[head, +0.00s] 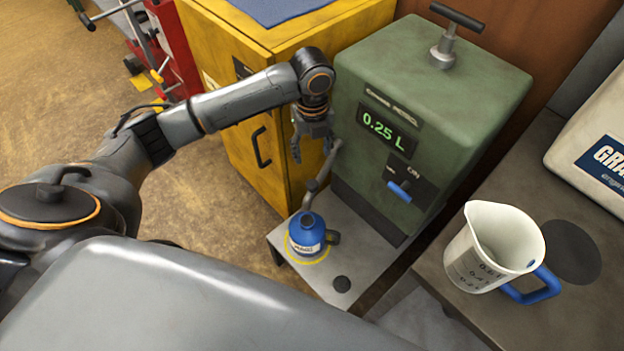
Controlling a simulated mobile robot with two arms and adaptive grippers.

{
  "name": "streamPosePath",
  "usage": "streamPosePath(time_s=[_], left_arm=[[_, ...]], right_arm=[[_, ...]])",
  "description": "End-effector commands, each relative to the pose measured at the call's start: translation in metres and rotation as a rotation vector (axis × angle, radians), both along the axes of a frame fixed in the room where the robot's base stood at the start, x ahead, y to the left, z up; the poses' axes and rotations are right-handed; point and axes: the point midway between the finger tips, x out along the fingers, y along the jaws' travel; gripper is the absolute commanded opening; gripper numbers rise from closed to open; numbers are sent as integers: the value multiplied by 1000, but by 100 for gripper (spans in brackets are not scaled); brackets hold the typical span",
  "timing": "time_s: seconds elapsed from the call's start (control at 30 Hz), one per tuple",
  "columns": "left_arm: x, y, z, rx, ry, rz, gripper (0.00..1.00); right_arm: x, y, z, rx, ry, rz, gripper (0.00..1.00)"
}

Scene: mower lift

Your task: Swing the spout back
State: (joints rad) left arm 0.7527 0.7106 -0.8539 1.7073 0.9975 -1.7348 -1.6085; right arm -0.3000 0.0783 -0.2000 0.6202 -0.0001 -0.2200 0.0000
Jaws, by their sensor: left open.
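The grey spout (325,166) comes off the left side of the green petrol dispenser (440,100) and slants down to above the blue bottle (306,236). The bottle stands upright inside a yellow ring on the dispenser's grey shelf (375,264). I cannot tell whether the spout's lower end is in the bottle's neck or just over it. My left gripper (311,148) is open, fingers pointing down, close to the spout's upper part. Whether a finger touches it I cannot tell. My right gripper is not in view.
The dispenser reads 0.25 L and has a blue lever (400,191) and a T-handle (446,38) on top. A measuring jug (490,250) stands on the bench at right. A yellow cabinet (230,110) stands behind my left arm.

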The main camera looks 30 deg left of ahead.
Motion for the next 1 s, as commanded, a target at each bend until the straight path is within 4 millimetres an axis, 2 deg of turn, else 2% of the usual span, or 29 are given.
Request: streamPosePath(time_s=[0.17, 0.5, 0.7, 0.83, 1.0], left_arm=[[0, 2, -14, 2, 6, -10, 56], [0, 2, -84, 3, 5, -8, 56], [1, 1, -118, 2, 2, -8, 56], [1, 2, -131, 3, 1, -7, 56], [1, 2, -137, 3, 0, -8, 56]], right_arm=[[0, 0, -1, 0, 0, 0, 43], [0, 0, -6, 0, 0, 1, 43], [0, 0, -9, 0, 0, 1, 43], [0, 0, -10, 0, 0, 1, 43], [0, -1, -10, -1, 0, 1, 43]])
